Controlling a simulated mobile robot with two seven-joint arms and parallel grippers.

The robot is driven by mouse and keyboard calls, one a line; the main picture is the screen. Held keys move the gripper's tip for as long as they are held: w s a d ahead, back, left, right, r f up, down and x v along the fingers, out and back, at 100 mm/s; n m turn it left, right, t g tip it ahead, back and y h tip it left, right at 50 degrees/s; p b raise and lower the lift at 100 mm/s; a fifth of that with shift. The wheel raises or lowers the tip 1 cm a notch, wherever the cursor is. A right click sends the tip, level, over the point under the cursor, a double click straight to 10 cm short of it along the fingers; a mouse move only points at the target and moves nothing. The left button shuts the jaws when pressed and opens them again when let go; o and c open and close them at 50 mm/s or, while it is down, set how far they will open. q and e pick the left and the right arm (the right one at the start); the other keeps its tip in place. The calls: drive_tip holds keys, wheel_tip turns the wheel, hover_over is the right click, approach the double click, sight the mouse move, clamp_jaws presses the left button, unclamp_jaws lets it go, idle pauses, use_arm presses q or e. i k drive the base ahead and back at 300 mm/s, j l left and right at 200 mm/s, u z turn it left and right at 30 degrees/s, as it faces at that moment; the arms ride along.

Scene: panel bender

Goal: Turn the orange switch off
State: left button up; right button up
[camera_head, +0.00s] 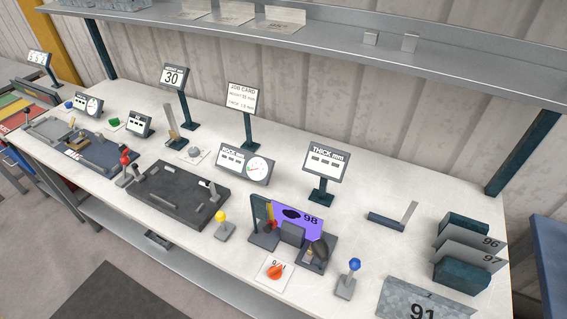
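The orange switch (275,271) is a small rotary knob on a white square plate near the front edge of the workbench. Dark marks are printed on the plate behind the knob, too small to read surely. I cannot tell from this view which position the knob points to. Neither of my grippers is in view, and nothing covers the switch.
A metal plate marked 91 (400,298) is at front right.

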sight(275, 272)
drive_tip(key=k, duration=0.35)
drive_tip(key=i+l+u, duration=0.15)
drive_tip(key=i+u, duration=0.2)
drive_tip(key=i+l+u, duration=0.35)
drive_tip(key=i+j, duration=0.05)
